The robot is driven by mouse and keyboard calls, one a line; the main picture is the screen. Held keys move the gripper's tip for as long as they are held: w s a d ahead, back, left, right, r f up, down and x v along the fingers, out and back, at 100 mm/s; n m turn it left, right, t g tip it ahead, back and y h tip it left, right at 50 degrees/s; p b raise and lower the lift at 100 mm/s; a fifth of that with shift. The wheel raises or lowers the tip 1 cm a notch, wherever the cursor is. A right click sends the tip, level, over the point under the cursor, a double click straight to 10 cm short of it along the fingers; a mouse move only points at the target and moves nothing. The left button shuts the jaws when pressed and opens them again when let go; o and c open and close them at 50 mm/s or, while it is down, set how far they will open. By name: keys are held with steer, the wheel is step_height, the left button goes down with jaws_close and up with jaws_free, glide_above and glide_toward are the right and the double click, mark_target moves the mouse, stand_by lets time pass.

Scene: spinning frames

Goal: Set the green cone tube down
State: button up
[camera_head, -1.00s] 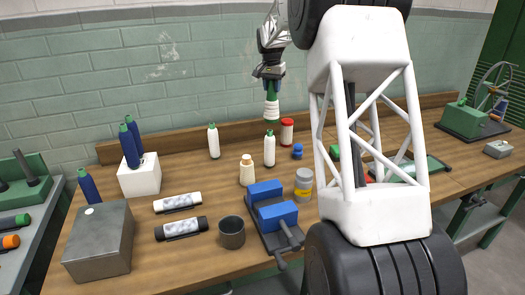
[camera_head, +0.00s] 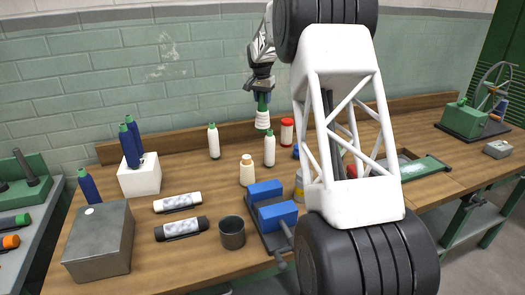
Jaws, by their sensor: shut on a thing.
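My gripper (camera_head: 263,92) points down above the back of the wooden bench (camera_head: 185,246). It is shut on the green cone tube (camera_head: 262,119), which has a green top and a white wound body. The tube hangs upright, in front of the bench's back board in the picture. Its lower end is just above and left of a standing white tube with a green top (camera_head: 269,150). I cannot tell exactly how high it is over the bench. My white arm link hides part of the bench to the right.
Another white green-topped tube (camera_head: 214,142) stands to the left. A cream bottle (camera_head: 247,171), a red-capped jar (camera_head: 287,132) and a blue vise (camera_head: 272,208) are close by. Blue tubes stand on and by a white block (camera_head: 140,178). A metal box (camera_head: 99,240) is at front left.

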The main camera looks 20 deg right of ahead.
mark_target(263, 119)
steer(key=shift+f, duration=2.6)
steer(key=shift+f, duration=2.5)
steer(key=o, duration=1.1)
